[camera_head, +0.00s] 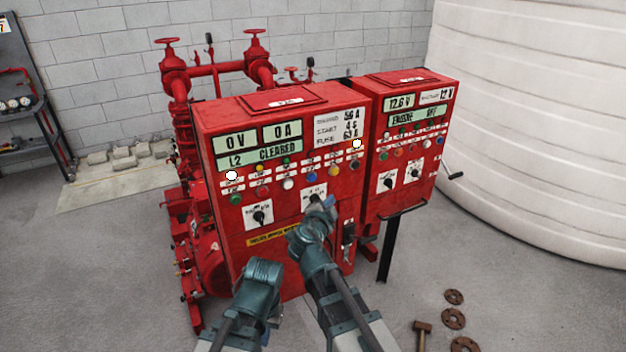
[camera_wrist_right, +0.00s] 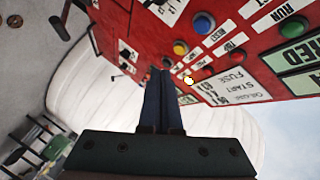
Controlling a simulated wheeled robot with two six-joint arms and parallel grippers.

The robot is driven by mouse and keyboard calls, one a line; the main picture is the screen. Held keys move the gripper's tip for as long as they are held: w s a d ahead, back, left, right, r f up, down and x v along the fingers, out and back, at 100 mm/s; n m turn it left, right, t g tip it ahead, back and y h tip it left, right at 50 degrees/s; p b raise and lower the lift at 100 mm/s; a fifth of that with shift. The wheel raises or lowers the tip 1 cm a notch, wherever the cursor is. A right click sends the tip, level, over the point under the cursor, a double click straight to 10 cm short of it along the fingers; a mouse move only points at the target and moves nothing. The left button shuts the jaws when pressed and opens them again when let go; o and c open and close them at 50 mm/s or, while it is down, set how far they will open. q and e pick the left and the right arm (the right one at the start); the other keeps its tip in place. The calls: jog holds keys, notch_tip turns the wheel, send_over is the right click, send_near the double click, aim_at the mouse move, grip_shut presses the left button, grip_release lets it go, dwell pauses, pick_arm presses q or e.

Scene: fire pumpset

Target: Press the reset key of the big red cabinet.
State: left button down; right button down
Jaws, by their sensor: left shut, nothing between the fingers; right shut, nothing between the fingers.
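The big red cabinet (camera_head: 225,235) stands in front of me, with displays reading 0 V, 0 A and L2 CLEARED. Rows of coloured keys and lamps sit below them. A blue key (camera_head: 311,169) is among them; the blue key (camera_wrist_right: 205,22) in the right wrist view has a small label beside it, perhaps RESET. My right gripper (camera_head: 327,203) is shut and empty, in front of the panel below the blue key, by a rotary switch. Its closed fingers (camera_wrist_right: 163,75) point toward the panel; contact cannot be told. My left gripper (camera_head: 263,270) is shut, low before the cabinet.
A smaller red cabinet (camera_head: 414,152) stands to the right on a black leg. Red pipes and valves (camera_head: 215,70) rise behind. A large white tank (camera_head: 530,120) fills the right side. A hammer (camera_head: 422,328) and rusty flanges (camera_head: 453,318) lie on the floor at lower right.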

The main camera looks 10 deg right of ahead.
jog(key=shift+w+a, duration=0.5)
jog(key=shift+w, duration=0.8)
jog(key=shift+w+a, duration=0.45)
jog(key=shift+w, duration=0.85)
jog(key=shift+w+a, duration=0.5)
jog(key=shift+w, duration=0.8)
jog(key=shift+w, duration=0.1)
jog(key=shift+w+a, duration=0.15)
jog(key=shift+w, duration=0.1)
jog(key=shift+w+a, duration=0.15)
jog(key=shift+w, duration=0.25)
jog(key=shift+s+d, duration=0.3)
jog(key=shift+s, duration=0.45)
jog(key=shift+s, duration=0.15)
jog(key=s, duration=0.1)
jog(key=s+d, duration=0.1)
jog(key=s, duration=0.2)
jog(key=shift+s+d, duration=0.2)
jog(key=shift+d, duration=0.15)
